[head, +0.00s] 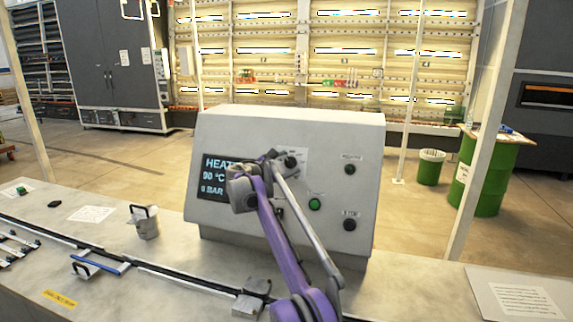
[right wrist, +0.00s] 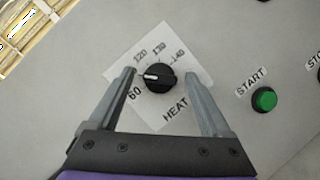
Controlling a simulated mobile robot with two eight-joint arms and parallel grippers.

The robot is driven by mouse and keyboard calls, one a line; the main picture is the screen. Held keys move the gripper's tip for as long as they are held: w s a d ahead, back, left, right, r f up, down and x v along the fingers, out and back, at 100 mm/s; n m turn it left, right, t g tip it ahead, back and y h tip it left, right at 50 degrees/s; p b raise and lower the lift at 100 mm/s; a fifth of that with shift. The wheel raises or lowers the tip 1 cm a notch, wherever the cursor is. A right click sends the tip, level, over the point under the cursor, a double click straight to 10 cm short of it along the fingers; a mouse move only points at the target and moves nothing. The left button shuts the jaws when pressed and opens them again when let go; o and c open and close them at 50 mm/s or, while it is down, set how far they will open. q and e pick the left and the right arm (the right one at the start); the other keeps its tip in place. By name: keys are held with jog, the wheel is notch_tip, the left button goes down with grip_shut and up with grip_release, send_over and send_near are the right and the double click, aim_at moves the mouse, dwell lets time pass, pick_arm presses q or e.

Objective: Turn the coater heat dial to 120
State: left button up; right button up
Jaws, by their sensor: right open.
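The coater heat dial (right wrist: 160,77) is a black round knob on a white label marked 60, 120, 130, 140 and HEAT. Its white mark points left in the right wrist view, between the 60 and the 120. In the head view the dial (head: 291,161) is on the front of a light grey control box (head: 300,125), whose display (head: 214,176) reads HEAT, 90 °C and 0 BAR. My right gripper (right wrist: 161,73) is open, one finger on each side of the dial with gaps between. In the head view the right gripper (head: 274,156) is close to the panel.
A green START button (right wrist: 264,99) is right of the dial. Black knobs (head: 350,169) sit at the panel's right.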

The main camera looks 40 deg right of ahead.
pick_arm(q)
jog(key=shift+s+f+b, duration=0.4)
jog(key=shift+f+b, duration=0.05)
jog(key=shift+f, duration=0.25)
jog(key=shift+s+f+b, duration=0.4)
jog(key=shift+f, duration=0.25)
pick_arm(e)
jog(key=v, duration=1)
jog(key=shift+a, duration=0.4)
jog(key=shift+s, duration=0.15)
